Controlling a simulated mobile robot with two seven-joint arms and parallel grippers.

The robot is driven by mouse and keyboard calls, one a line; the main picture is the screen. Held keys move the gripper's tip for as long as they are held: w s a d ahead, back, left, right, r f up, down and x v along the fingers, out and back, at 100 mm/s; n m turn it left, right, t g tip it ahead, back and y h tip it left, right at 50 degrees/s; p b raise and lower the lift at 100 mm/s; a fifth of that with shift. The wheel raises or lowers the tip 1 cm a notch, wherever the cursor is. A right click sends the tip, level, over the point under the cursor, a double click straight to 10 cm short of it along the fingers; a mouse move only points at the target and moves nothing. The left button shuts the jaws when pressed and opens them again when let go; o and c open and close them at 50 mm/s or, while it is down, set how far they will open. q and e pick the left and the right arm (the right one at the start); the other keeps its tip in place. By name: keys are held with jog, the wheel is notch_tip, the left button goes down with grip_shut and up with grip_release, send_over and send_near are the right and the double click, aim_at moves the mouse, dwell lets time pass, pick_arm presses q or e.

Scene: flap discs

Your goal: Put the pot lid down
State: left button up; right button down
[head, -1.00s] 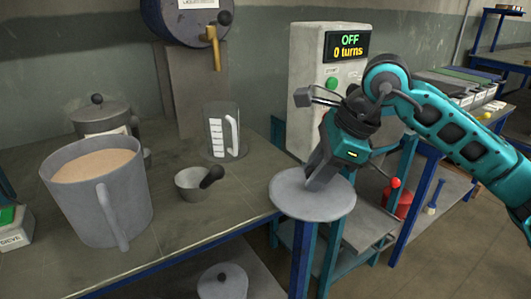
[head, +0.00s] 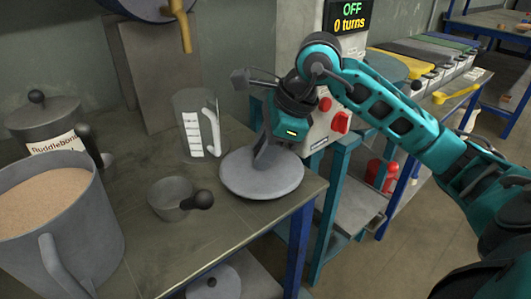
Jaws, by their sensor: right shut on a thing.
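The pot lid, a flat grey disc (head: 250,182), is over the front right corner of the workbench (head: 150,245). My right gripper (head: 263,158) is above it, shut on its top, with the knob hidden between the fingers. The lid looks about level; I cannot tell whether its underside touches the bench. My left gripper is out of view.
A large jug of tan grains (head: 75,235) and a lidded, labelled pot (head: 45,118) stand at left. A small black-handled cup (head: 170,198) and a measuring jug (head: 194,125) are left of the lid. Another knobbed lid (head: 225,283) lies below. A machine reads OFF (head: 350,8).

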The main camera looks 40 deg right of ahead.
jog(key=shift+f, duration=0.65)
jog(key=shift+d, duration=0.15)
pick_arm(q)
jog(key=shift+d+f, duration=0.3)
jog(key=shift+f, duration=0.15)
pick_arm(e)
jog(key=shift+r, duration=0.15)
jog(key=shift+f, duration=0.2)
jog(key=c, duration=0.8)
grip_release()
jog(key=shift+r, duration=0.5)
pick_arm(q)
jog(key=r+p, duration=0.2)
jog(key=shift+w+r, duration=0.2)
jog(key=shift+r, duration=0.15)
pick_arm(e)
jog(key=v, duration=1.1)
jog(key=shift+s+r, duration=0.15)
